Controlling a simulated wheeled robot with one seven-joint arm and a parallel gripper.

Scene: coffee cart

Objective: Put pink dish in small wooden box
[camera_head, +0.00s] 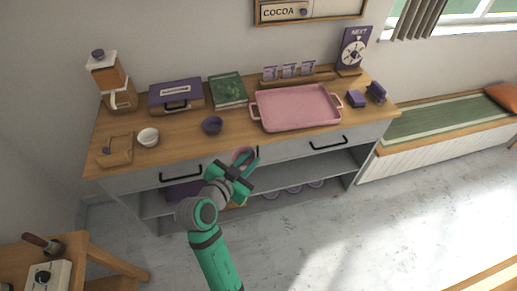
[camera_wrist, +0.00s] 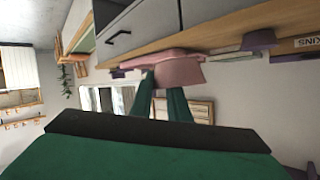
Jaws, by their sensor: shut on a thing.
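My gripper (camera_head: 246,168) is shut on the pink dish (camera_head: 241,155), a small bowl. In the head view they show in front of the counter's front edge, partly over the drawers. In the wrist view the dish (camera_wrist: 182,74) sits between the green fingertips (camera_wrist: 163,92), apart from the counter edge. The small wooden box (camera_head: 127,151) stands at the counter's left front corner, well to the left of my gripper. A small purple thing shows at its left side; I cannot tell if it lies inside.
On the wooden counter (camera_head: 180,128) are a white bowl (camera_head: 148,137) right of the box, a purple bowl (camera_head: 212,125) and a large pink tray (camera_head: 297,107). A coffee grinder (camera_head: 112,82), purple case (camera_head: 176,96) and green book (camera_head: 228,90) stand behind. A side table (camera_head: 75,255) stands lower left.

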